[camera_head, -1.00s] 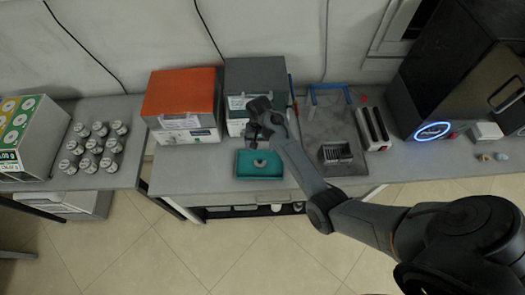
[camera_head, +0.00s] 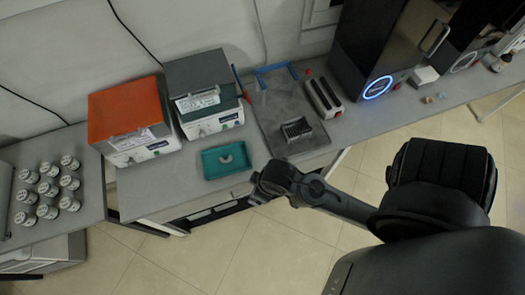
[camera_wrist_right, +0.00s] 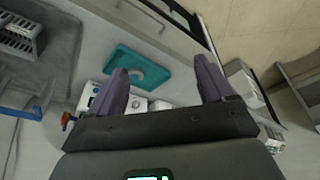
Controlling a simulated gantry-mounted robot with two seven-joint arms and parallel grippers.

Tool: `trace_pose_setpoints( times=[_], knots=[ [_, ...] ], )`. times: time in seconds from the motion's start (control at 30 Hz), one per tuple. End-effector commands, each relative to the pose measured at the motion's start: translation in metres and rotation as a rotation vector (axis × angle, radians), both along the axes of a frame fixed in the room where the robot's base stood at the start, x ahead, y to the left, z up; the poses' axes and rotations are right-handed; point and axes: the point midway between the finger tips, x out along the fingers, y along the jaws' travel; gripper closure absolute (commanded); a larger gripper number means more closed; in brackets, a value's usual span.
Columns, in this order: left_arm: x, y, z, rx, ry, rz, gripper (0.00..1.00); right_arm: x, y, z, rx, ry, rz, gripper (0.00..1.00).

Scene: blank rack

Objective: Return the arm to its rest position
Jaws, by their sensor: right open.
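My right arm comes in from the right in the head view. Its gripper (camera_head: 259,190) is near the bench's front edge, to the lower right of the teal tray, and looks empty. In the right wrist view the two fingers of this gripper (camera_wrist_right: 160,66) are spread wide with nothing between them held. The teal tray (camera_head: 211,169) lies on the bench with a pale curved piece (camera_head: 226,159) in it. The tray also shows beyond the fingers in the wrist view (camera_wrist_right: 122,57). My left gripper is not in view.
An orange-topped box (camera_head: 128,108) and a grey-topped box (camera_head: 200,80) stand behind the tray. A dark slotted rack (camera_head: 296,130) sits on a grey mat to the right. Several white-lidded jars (camera_head: 48,188) stand at left. Floor in front is clear.

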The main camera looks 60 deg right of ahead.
Motion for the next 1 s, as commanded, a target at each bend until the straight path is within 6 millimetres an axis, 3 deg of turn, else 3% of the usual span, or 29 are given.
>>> trace_pose_setpoints(
  times=[0.2, 0.63, 0.77, 1.0],
  knots=[
    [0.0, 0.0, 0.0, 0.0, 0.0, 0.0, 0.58, -0.018, 0.012, 0.016, 0.013, -0.024, 0.063, 0.18],
    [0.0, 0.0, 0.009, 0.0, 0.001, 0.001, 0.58, -0.018, 0.012, 0.026, 0.013, -0.024, 0.062, 0.18],
    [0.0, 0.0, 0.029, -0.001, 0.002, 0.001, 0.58, -0.018, 0.012, 0.046, 0.013, -0.024, 0.062, 0.18],
    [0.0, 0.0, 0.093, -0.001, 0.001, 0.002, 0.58, -0.018, 0.012, 0.109, 0.012, -0.023, 0.062, 0.18]
  ],
)
